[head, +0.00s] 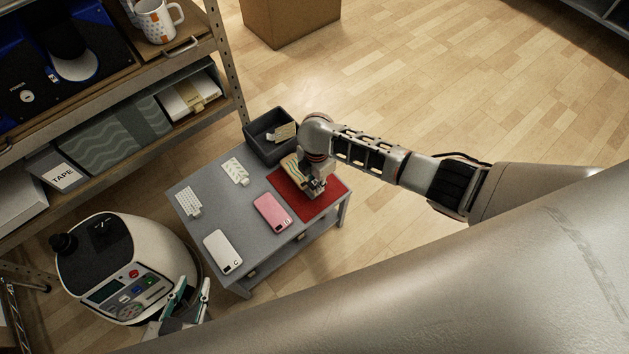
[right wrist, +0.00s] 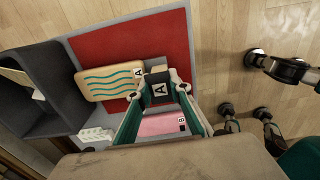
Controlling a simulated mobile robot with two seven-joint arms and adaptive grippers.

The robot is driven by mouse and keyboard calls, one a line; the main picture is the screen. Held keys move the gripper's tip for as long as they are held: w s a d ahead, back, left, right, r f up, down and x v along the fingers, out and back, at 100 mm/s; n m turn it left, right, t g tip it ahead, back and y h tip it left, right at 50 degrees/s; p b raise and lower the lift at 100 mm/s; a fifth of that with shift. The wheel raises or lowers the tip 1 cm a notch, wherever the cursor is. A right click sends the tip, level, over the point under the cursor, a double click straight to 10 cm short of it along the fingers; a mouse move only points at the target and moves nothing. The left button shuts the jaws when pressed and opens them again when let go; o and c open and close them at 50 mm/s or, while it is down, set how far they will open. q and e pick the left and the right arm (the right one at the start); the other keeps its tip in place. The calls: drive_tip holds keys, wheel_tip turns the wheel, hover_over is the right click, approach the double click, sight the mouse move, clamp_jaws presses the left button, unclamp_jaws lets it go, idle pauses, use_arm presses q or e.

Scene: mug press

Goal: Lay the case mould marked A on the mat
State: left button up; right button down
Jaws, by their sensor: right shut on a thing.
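The case mould marked A (right wrist: 105,83), cream with teal waves, is over the red mat (right wrist: 200,50) in the right wrist view. In the head view the mould (head: 291,166) overlaps the left part of the mat (head: 328,198); I cannot tell whether it touches it. My right gripper (head: 314,192) is shut at its near end, on a dark part labelled A, in the right wrist view (right wrist: 160,90). It hides part of the mould in the head view. My left gripper (head: 190,290) is open and empty at the lower left, away from the table.
The grey table (head: 215,215) also bears a pink case marked B (head: 271,212), a white case marked C (head: 222,252) and two patterned white pieces (head: 235,170). A dark bin (head: 262,146) stands behind the mat. A white press (head: 125,265) and shelving (head: 120,135) are at left.

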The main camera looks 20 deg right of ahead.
drive_tip(key=shift+s+f, duration=0.1)
drive_tip(key=shift+f, duration=0.45)
drive_tip(key=shift+r, duration=0.3)
drive_tip(key=shift+f, duration=0.2)
drive_tip(key=c, duration=2.2)
unclamp_jaws()
drive_tip(key=shift+f, duration=0.1)
drive_tip(key=o, duration=0.4)
drive_tip(key=shift+c, duration=0.2)
use_arm(q)
drive_tip(key=shift+w+r, duration=0.35)
drive_tip(key=shift+w, duration=0.1)
drive_tip(key=shift+r, duration=0.1)
